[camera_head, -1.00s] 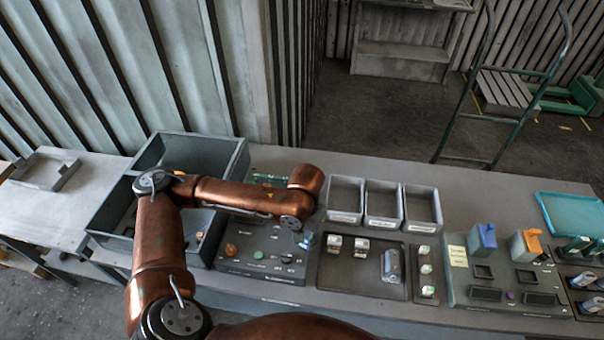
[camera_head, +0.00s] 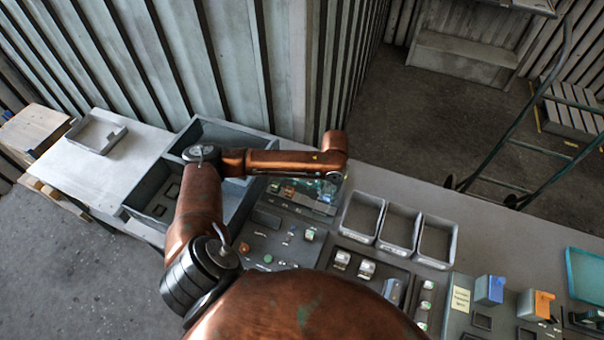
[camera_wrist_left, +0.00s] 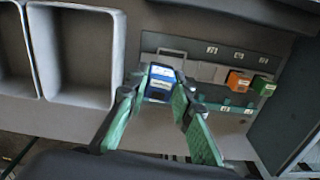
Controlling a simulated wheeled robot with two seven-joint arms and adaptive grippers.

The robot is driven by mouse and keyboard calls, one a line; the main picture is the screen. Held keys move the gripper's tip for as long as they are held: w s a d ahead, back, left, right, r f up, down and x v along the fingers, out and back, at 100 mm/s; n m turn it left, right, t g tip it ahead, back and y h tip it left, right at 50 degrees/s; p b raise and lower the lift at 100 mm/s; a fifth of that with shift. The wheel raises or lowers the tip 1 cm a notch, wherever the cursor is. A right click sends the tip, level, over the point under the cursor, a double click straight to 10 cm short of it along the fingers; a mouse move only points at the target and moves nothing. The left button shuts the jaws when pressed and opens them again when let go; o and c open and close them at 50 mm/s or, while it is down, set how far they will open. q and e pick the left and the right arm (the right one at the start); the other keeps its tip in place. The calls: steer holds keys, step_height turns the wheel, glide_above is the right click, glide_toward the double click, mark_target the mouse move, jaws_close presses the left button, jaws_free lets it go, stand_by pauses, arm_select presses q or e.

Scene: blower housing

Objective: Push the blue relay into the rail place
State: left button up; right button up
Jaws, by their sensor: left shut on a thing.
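In the left wrist view the blue relay (camera_wrist_left: 160,84) is held between the green fingers of my left gripper (camera_wrist_left: 158,93). It is at the left end of the rail panel (camera_wrist_left: 190,44); I cannot tell whether it touches the rail. To its right on the rail are grey pieces (camera_wrist_left: 205,71), an orange relay (camera_wrist_left: 237,81) and a green relay (camera_wrist_left: 262,86). In the head view my left gripper (camera_head: 329,187) is over the right end of the rail panel (camera_head: 283,199), partly hidden under my arm. The relay cannot be made out clearly there. My right gripper is not in view.
Three grey bins (camera_head: 397,228) stand right beside the rail panel. A large grey divided crate (camera_head: 160,200) is on the left. A panel with knobs and buttons (camera_head: 262,238) lies in front. Blue and orange switch boxes (camera_head: 488,291) are farther right.

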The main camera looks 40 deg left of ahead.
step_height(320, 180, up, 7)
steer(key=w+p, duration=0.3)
steer(key=p, duration=0.2)
arm_select(q)
steer(key=shift+n, duration=0.6)
steer(key=a+f+b, duration=0.1)
steer(key=a+f, duration=0.1)
steer(key=a, duration=0.1)
steer(key=a+f+b, duration=0.2)
steer(key=a+f, duration=0.1)
steer(key=a, duration=0.1)
steer(key=a+f+b, duration=0.2)
steer(key=a, duration=0.1)
steer(key=shift+s+a+f, duration=0.15)
steer(key=shift+s+a, duration=0.15)
steer(key=shift+s, duration=0.1)
steer(key=shift+f+b, duration=0.65)
steer(key=shift+b, duration=0.2)
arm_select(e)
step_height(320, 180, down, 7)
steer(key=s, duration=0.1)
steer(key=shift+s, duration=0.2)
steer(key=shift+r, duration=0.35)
arm_select(q)
steer(key=shift+p, duration=0.35)
steer(key=shift+f+p, duration=0.15)
steer(key=shift+p, duration=0.15)
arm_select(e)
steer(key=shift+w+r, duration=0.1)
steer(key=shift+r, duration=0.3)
